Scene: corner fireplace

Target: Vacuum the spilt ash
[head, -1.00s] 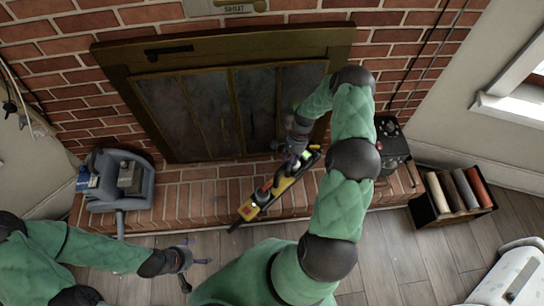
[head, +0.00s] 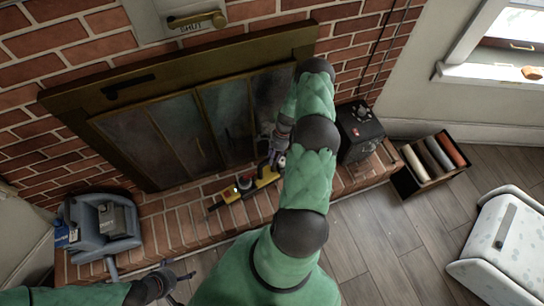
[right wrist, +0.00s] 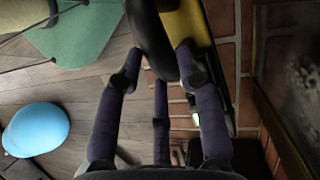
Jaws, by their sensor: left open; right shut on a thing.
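A yellow and black hand-held vacuum (head: 232,192) is over the brick hearth, slanting down to the left in front of the fireplace doors. My right gripper (head: 279,152) is shut on it at its upper right end. The right wrist view shows my fingers around its dark grip, beside the yellow body (right wrist: 188,25). My arm hides part of the hearth. My left gripper (head: 180,281) is open and empty over the floor at the lower left. I cannot make out the spilt ash clearly in either view.
Glass fireplace doors (head: 190,125) stand closed behind the brick hearth (head: 170,225). A grey machine (head: 100,228) sits at its left end, a black box (head: 360,132) at its right. A crate of rolls (head: 430,165) and a white speckled bin (head: 505,240) stand right. Wooden floor (head: 385,235) is open between.

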